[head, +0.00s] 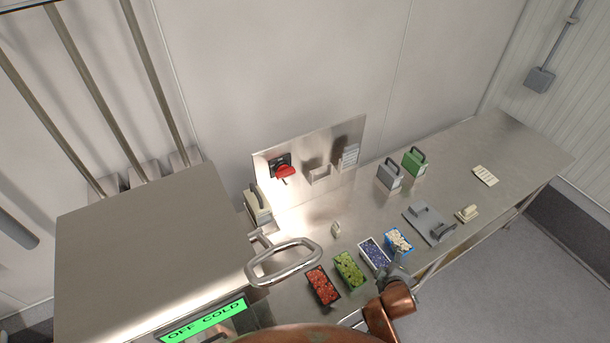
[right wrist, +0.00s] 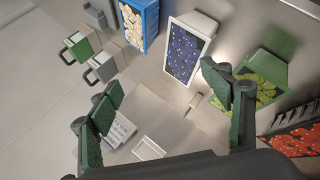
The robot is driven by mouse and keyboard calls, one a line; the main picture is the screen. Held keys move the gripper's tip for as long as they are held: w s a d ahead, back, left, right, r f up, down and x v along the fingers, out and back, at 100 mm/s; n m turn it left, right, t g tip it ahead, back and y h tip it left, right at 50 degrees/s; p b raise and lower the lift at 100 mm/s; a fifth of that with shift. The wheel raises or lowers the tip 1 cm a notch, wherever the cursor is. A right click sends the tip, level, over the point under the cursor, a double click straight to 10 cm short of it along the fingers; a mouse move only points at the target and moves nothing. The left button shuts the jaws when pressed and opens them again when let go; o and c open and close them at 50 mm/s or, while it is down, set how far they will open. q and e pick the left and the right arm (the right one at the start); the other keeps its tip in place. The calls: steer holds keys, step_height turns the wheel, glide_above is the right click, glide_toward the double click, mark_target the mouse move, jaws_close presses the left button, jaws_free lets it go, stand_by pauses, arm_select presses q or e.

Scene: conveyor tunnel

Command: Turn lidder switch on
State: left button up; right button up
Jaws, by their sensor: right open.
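A red rotary switch (head: 284,171) sits on a black plate on the upright steel panel (head: 318,140) at the back of the bench. A steel box machine (head: 140,235) with a large loop handle (head: 284,262) stands at left, and its green display (head: 204,322) reads OFF COLD. My right gripper (head: 398,268) is at the front edge of the bench, beside the blue tray and well away from the switch. In the right wrist view my right gripper (right wrist: 165,105) is open with nothing between its green-padded fingers. The switch does not show there. My left gripper is not in view.
Trays with red (head: 323,285), green (head: 350,270), purple (head: 374,253) and cream (head: 399,242) contents line the bench front. Handled grey (head: 389,175) and green (head: 414,162) blocks stand behind.

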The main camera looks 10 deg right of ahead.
steer(key=w+a+r+n+t, duration=0.2)
steer(key=w+a+r+n, duration=0.1)
steer(key=w, duration=0.2)
steer(key=w+a+r+n+t, duration=0.1)
steer(key=w+a+r+n, duration=0.1)
steer(key=w+n, duration=0.25)
steer(key=n+t+y, duration=0.4)
steer(key=n+y, duration=0.5)
steer(key=n, duration=1.3)
glide_toward(287, 175)
steer(key=w, duration=0.2)
steer(key=shift+n+y, duration=0.25)
steer(key=shift+y, duration=0.25)
steer(key=x, duration=0.4)
steer(key=b+x, duration=0.1)
steer(key=x, duration=0.1)
steer(key=shift+w+a+f, duration=0.2)
steer(key=shift+a+f, duration=0.05)
steer(key=shift+w+a, duration=0.25)
steer(key=shift+w, duration=0.4)
steer(key=shift+c, duration=0.2)
steer(key=c, duration=1.1)
